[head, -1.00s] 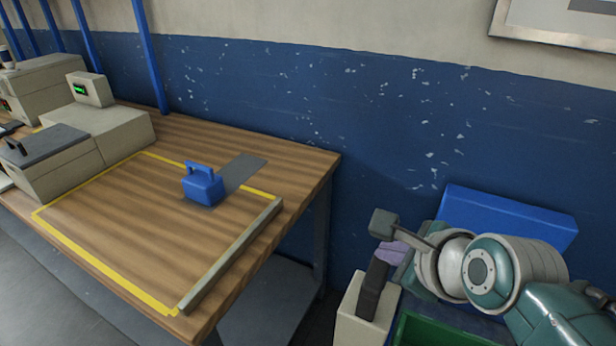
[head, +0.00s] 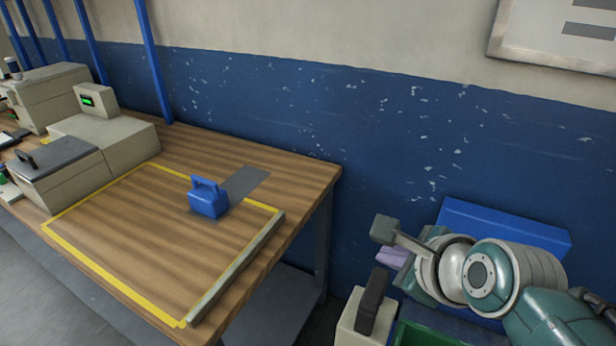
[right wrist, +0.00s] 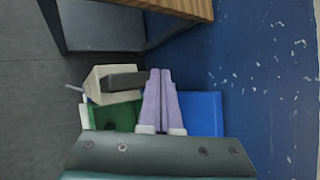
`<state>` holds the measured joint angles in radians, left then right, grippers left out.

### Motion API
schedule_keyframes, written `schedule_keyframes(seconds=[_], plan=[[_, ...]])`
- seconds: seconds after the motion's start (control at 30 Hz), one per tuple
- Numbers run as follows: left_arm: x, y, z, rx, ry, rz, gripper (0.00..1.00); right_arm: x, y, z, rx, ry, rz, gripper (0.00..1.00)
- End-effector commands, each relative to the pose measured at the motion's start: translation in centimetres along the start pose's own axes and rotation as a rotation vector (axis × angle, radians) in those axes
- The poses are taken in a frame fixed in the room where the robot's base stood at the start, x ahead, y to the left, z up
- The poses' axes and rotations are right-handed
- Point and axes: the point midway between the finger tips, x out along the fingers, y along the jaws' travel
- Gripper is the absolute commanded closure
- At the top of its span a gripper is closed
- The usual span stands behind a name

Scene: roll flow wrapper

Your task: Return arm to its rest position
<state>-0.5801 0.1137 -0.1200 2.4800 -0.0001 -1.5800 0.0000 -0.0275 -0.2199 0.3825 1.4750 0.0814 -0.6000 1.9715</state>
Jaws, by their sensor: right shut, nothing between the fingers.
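My right arm (head: 500,275) is folded at the lower right of the head view, beside the table. My right gripper shows there as lilac fingers (head: 393,257), partly hidden by the arm. In the right wrist view the two lilac fingers (right wrist: 160,72) lie side by side, shut and empty. They point down above the bins and beige box on the floor side. My left arm and gripper are not in view.
A wooden table (head: 130,240) carries a blue handled block (head: 208,199) inside a yellow outline, with beige machines (head: 105,135) at its far left. A beige box with a dark handle (head: 372,302), a green bin (right wrist: 120,117) and a blue bin (right wrist: 201,114) are near the gripper.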

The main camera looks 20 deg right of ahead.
Motion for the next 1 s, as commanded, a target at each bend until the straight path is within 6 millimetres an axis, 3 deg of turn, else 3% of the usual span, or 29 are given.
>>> schedule_keyframes(seconds=[0.27, 0.37, 0.47, 0.67, 0.8, 1.0], plan=[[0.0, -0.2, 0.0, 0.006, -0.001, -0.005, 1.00, -0.1, 0.0, -0.1, -0.026, 0.002, 0.003, 1.00], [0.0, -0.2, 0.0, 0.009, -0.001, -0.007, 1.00, -1.0, -0.1, -0.4, -0.182, 0.011, 0.021, 1.00], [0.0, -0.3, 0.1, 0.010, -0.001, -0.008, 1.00, -2.9, 0.2, -1.0, -0.511, 0.025, 0.071, 1.00], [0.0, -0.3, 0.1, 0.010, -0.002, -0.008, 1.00, -9.0, 2.9, -1.8, -1.405, -0.026, 0.255, 1.00], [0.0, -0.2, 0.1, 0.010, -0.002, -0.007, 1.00, -13.9, 5.3, -2.4, -1.954, -0.145, 0.389, 1.00], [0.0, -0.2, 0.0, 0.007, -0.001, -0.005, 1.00, -21.0, 8.5, -3.4, -2.597, -0.434, 0.539, 1.00]])
